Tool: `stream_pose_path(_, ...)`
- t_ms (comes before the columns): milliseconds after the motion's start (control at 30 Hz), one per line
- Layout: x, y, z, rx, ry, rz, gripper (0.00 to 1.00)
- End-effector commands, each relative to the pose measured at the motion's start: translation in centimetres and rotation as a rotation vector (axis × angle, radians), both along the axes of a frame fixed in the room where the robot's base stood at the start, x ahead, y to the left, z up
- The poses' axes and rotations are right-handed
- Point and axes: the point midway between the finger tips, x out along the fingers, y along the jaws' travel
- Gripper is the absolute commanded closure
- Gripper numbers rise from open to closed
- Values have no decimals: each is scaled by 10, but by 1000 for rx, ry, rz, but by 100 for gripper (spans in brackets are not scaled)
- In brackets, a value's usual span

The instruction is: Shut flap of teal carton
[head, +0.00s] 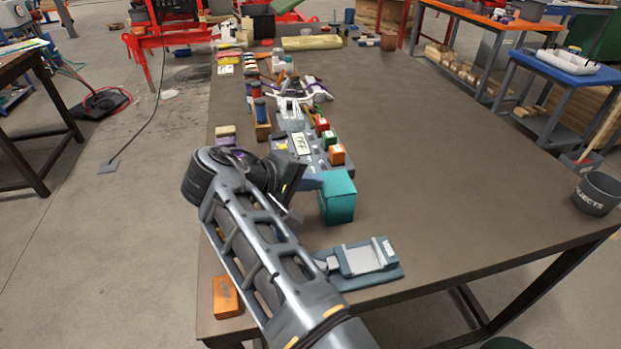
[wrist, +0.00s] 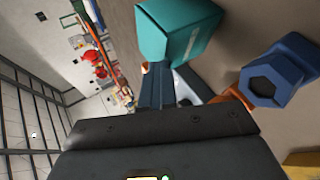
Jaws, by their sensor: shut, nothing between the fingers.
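The teal carton (head: 338,205) stands upright on the table, just right of my arm's end in the head view. In the wrist view the carton (wrist: 180,32) is at the top, partly cut off by the frame edge. I cannot make out the flap clearly or tell how far open it is. My gripper (head: 312,181) is shut and empty, with its fingers at the carton's left side in the head view. In the wrist view my gripper (wrist: 158,75) points toward the carton's lower edge. I cannot tell whether it touches.
A grey-blue fixture (head: 388,273) lies in front of the carton. Several small boxes and a grey tray (head: 295,145) are behind it. An orange block (head: 226,297) is at the near left edge. A blue hexagonal part (wrist: 268,83) shows in the wrist view.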

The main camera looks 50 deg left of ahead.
Motion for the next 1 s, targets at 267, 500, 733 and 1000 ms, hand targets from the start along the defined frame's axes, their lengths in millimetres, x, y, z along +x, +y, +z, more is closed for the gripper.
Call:
stream_pose_path(267, -1, 0, -4, -2, 5, 1, 100)
stream_pose_path(500, -2, 0, -5, -4, 7, 1, 100)
stream_pose_path(733, 2, -3, -8, -5, 8, -1, 100)
stream_pose_path(1000, 11, -8, -16, -9, 11, -4, 100)
